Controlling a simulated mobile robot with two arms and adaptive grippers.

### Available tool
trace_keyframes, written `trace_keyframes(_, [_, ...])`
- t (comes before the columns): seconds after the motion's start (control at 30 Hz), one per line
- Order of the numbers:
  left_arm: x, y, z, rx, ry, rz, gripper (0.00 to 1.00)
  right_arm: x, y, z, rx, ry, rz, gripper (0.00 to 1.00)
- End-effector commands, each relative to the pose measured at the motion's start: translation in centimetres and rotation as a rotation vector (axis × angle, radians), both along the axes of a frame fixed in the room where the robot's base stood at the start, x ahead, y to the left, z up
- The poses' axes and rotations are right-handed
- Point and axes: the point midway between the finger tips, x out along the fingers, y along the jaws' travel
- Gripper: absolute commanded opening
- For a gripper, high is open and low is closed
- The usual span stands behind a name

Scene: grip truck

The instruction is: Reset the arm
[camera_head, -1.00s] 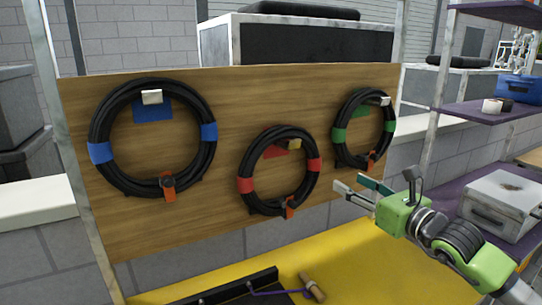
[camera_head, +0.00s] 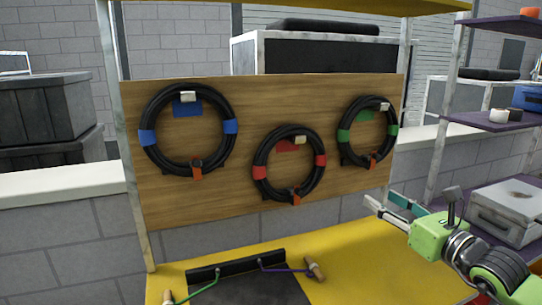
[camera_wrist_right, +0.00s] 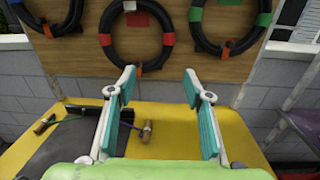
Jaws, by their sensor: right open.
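My right gripper (camera_head: 393,208) is at the right of the head view, in front of and below the wooden board, with nothing between its fingers. In the right wrist view its two teal-lined fingers (camera_wrist_right: 160,85) stand wide apart. Three black coils hang on the wooden board (camera_head: 256,95): one with blue bands (camera_head: 231,127), one with red bands (camera_head: 260,172) and one with green bands (camera_head: 344,136). The gripper touches none of them. My left gripper is not in view.
Below the board is a yellow tabletop (camera_head: 365,260) with a dark mat (camera_head: 245,288), a black bar (camera_head: 235,265) and wooden-handled items (camera_head: 316,269). A purple shelf (camera_head: 490,121) and a grey metal case (camera_head: 505,212) stand at the right. The yellow surface's middle right is clear.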

Motion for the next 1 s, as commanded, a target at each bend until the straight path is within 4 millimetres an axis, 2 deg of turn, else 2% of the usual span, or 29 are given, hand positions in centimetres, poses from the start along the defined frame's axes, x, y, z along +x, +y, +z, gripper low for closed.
trace_keyframes(0.27, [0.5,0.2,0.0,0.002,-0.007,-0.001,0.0,-2.5,4.9,0.2,0.233,-0.009,0.141,0.46])
trace_keyframes(0.4, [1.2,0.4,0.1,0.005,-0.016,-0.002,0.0,-4.4,7.1,1.1,0.426,-0.02,0.219,0.46])
trace_keyframes(0.5, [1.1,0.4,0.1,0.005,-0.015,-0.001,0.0,-5.9,8.1,1.9,0.601,-0.03,0.264,0.46])
trace_keyframes(0.6, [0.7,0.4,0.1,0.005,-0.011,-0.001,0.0,-7.5,8.1,2.8,0.827,-0.04,0.29,0.46])
trace_keyframes(0.67, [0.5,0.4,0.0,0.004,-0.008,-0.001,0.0,-8.3,7.3,3.2,0.999,-0.048,0.286,0.46])
trace_keyframes(0.77, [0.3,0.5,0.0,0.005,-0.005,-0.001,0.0,-9.5,4.1,2.3,1.351,-0.054,0.214,0.46])
trace_keyframes(0.87, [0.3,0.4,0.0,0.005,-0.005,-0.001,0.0,-10.3,-0.4,-1.6,1.705,-0.045,0.045,0.46])
trace_keyframes(0.9, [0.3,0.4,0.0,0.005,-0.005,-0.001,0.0,-10.8,-2.1,-4.0,1.838,-0.034,-0.048,0.46])
trace_keyframes(0.97, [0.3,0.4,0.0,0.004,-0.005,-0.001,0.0,-11.8,-4.1,-8.1,2.009,-0.008,-0.201,0.46])
trace_keyframes(1.0, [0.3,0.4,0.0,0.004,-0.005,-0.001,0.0,-12.6,-5.0,-10.9,2.105,0.012,-0.305,0.46])
